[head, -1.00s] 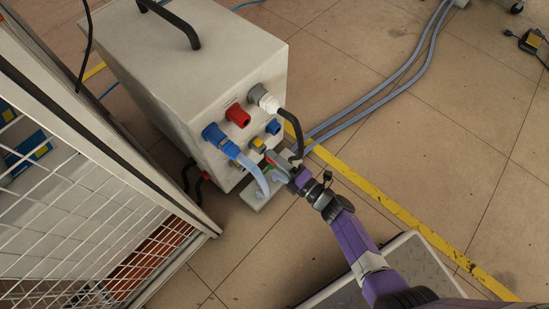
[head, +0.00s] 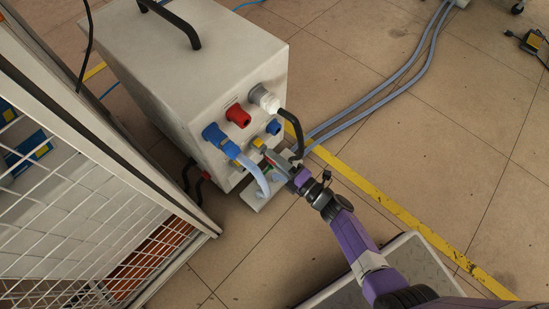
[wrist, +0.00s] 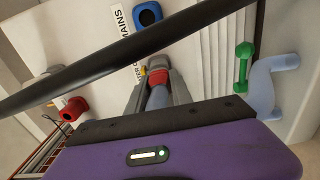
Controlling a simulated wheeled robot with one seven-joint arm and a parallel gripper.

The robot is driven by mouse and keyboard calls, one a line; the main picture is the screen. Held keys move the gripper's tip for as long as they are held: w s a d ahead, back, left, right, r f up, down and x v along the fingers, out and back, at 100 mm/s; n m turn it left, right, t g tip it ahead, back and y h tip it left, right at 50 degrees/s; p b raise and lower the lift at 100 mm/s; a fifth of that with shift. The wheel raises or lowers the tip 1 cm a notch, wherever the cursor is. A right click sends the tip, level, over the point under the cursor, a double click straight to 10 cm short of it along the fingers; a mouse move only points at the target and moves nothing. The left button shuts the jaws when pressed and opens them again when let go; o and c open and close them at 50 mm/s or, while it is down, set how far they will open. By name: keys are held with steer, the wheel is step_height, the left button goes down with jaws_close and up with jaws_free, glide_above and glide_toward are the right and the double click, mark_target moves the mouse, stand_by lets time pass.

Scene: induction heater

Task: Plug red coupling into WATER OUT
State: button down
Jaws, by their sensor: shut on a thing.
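The heater (head: 200,80) is a pale box with sockets on its front panel. My gripper (head: 284,168) is low in front of that panel. In the wrist view my gripper (wrist: 157,72) is shut on the red coupling (wrist: 157,64), with a blue-grey hose (wrist: 157,97) running back between the fingers. The coupling's tip points at the panel beside a partly covered label (wrist: 124,78) reading "…TER O…". The WATER OUT port is hidden behind the coupling and fingertips, so I cannot tell whether they touch or are joined. A yellow fitting (head: 257,143) shows on the panel nearby.
A black cable (wrist: 150,45) crosses the wrist view before the panel. A blue plug with hose (head: 217,138), red socket (head: 238,116) and blue socket (head: 273,127) are on the panel. A green part (wrist: 243,62) is on the right. A mesh fence (head: 80,215) stands left.

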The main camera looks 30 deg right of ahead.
steer(key=shift+w+a, duration=0.1)
steer(key=shift+w, duration=0.3)
steer(key=c, duration=1.1)
jaws_free()
steer(key=shift+o, duration=0.2)
steer(key=p+v, duration=0.2)
steer(key=v, duration=0.5)
steer(key=shift+s, duration=0.35)
